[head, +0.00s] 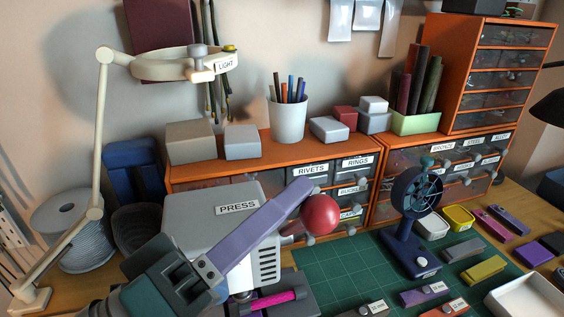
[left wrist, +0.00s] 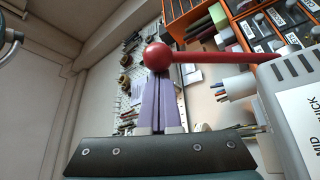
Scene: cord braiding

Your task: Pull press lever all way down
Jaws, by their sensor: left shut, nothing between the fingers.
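The grey press (head: 215,205) stands at the lower middle of the head view, with a label reading PRESS. Its lever ends in a red ball (head: 322,215). The left wrist view shows the ball (left wrist: 157,56) and the red lever rod (left wrist: 220,58), which runs right to the press body (left wrist: 290,75). My left gripper (head: 308,188) has purple fingers, shut and empty, reaching over the press front. Their tips (left wrist: 158,78) are right at the ball; I cannot tell whether they touch it. In the head view the fingers hide most of the rod. My right gripper is not in view.
A pink cord piece (head: 270,300) lies at the press's base. A dark blue fan-like device (head: 415,220) stands on the green cutting mat (head: 345,265). Orange drawer cabinets (head: 385,170) line the back. A lamp arm (head: 98,140) rises at left.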

